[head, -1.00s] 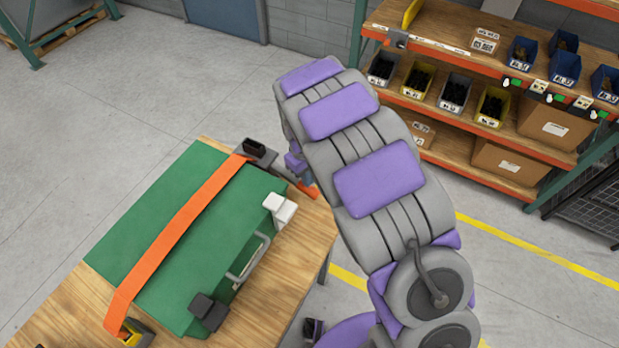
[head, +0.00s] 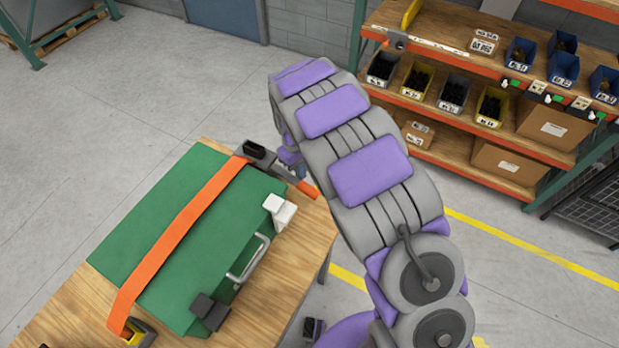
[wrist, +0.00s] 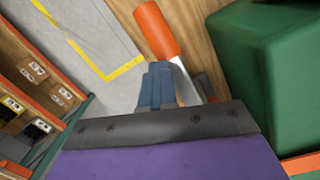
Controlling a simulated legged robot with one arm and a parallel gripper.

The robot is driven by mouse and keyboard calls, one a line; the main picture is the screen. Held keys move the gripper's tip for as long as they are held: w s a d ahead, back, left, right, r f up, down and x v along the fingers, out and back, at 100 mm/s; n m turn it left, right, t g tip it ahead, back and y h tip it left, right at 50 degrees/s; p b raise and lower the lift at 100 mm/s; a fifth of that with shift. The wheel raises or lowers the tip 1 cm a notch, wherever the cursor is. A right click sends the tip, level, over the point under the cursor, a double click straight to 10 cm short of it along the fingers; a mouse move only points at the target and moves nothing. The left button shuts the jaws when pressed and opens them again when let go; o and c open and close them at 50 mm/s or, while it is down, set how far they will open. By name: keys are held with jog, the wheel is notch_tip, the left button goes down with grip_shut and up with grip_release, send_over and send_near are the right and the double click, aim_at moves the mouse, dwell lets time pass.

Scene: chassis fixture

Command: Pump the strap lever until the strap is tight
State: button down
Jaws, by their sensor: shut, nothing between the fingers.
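An orange strap (head: 180,238) runs across the top of a green case (head: 165,200) on a wooden table. At its far end is a dark ratchet (head: 255,150), whose lever ends in an orange handle (head: 308,189) pointing right over the table edge. In the wrist view, the orange lever handle (wrist: 157,28) and its grey bar lie just beyond my gripper (wrist: 158,70). The blue-grey fingers are together with nothing between them, beside or over the bar; I cannot tell whether they touch it. In the head view, my arm mostly hides the gripper.
The wooden table (head: 285,262) has bare room at its right side. The case has a metal handle (head: 250,260), a white block (head: 279,211) and a dark corner block (head: 210,312). A yellow-black piece (head: 140,332) sits at the strap's near end. Shelves with bins (head: 430,92) stand at the right.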

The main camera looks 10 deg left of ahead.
jog(key=shift+a, duration=0.1)
notch_tip(320, 180, up, 17)
jog(key=w+a+p, duration=0.1)
jog(key=p, duration=0.1)
dwell(0.3)
jog(key=shift+w+a+r, duration=0.1)
dwell(0.7)
